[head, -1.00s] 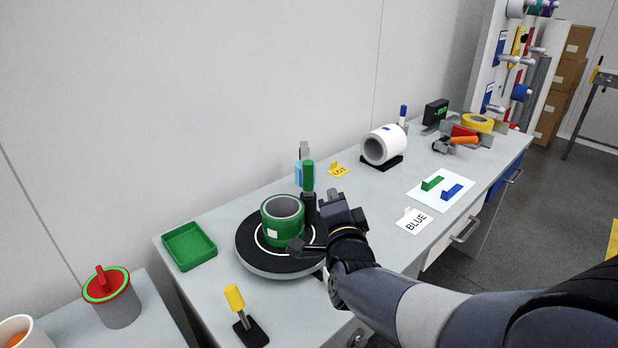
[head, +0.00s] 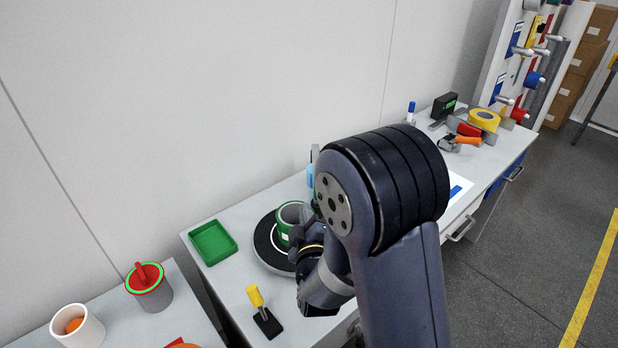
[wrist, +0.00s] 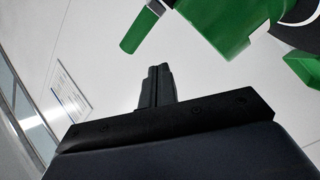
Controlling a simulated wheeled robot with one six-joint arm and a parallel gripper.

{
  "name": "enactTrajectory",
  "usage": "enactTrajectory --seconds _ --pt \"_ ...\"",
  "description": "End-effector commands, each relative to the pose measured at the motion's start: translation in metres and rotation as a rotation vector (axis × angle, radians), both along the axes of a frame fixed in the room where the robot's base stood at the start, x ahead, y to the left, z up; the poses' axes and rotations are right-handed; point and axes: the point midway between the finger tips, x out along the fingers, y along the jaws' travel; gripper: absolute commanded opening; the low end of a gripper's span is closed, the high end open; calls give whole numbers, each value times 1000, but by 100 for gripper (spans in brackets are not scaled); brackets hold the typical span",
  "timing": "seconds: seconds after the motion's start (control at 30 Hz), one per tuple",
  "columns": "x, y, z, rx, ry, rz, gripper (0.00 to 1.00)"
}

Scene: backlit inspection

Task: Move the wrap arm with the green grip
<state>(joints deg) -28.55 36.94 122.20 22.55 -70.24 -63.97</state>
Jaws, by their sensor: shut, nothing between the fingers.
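The green grip (wrist: 139,30) of the wrap arm shows at the top of the wrist view as a green cylinder, ahead and left of my gripper. In the head view my own arm hides most of it. My gripper (wrist: 157,72) is shut and empty, with its fingers together and apart from the grip. A green roll (head: 289,214) stands on the black round turntable (head: 263,237); it also shows large at the top right of the wrist view (wrist: 215,18). My arm covers the right part of the turntable.
A green tray (head: 213,243) lies left of the turntable, and a yellow-topped handle on a black base (head: 266,322) stands in front. Yellow tape (head: 484,119) lies at the far end.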

Motion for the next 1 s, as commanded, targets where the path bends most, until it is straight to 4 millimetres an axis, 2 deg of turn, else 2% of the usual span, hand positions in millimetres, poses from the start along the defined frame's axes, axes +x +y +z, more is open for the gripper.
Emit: enactTrajectory --seconds 0.1,0.23,0.4,0.53,0.67,1.0 --pt "-6 8 5 -241 -30 17 0" --pt "-11 14 4 -440 -65 28 0" --pt "-14 17 1 -570 -89 33 0" --pt "-8 18 1 -588 -92 33 0" --pt "9 20 2 -587 -92 31 0" --pt "71 30 3 -585 -91 32 0"
